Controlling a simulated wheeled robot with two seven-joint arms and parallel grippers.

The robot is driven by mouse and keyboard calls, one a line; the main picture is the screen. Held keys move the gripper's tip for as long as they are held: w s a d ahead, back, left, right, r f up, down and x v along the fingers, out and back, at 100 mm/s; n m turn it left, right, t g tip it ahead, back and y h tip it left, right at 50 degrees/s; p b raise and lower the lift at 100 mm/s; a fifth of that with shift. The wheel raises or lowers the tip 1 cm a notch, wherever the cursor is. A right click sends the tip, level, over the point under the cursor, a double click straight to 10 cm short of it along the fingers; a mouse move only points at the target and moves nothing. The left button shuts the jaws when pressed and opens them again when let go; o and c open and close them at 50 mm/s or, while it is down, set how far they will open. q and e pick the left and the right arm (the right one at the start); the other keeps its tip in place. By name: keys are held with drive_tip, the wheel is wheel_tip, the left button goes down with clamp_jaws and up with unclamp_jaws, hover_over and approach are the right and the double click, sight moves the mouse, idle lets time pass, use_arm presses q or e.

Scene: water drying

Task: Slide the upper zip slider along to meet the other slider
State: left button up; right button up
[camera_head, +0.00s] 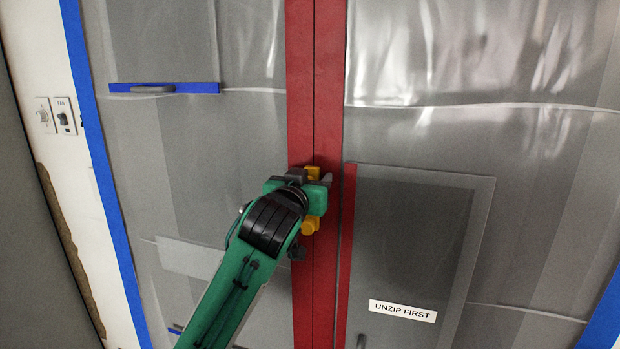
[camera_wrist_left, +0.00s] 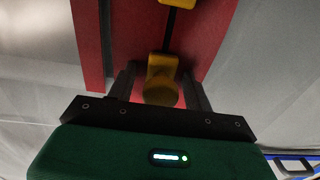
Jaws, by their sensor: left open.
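A red zip strip (camera_head: 328,120) runs down the plastic sheet, with a dark seam along its middle. My left gripper (camera_head: 312,180) is at the strip, open. In the head view one yellow part (camera_head: 313,173) shows at its fingers, and another yellow part with a rounded end (camera_head: 309,226) shows just below the gripper, partly hidden by it. In the left wrist view a yellow slider (camera_wrist_left: 162,65) with a round knob lies between the spread fingers of my gripper (camera_wrist_left: 160,85). Another yellow piece (camera_wrist_left: 182,4) shows at the top edge. I cannot tell if the fingers touch the slider.
A grey-framed panel with a label reading UNZIP FIRST (camera_head: 403,310) is right of the strip. Blue tape (camera_head: 95,140) edges the sheet at left, and a blue strip with a grey handle (camera_head: 153,88) is at upper left. Wall switches (camera_head: 62,116) are farther left.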

sight(310, 219)
use_arm(q)
clamp_jaws()
drive_tip(key=shift+f+b, duration=1.3)
drive_tip(key=shift+f, duration=1.1)
drive_tip(key=shift+r, duration=0.1)
unclamp_jaws()
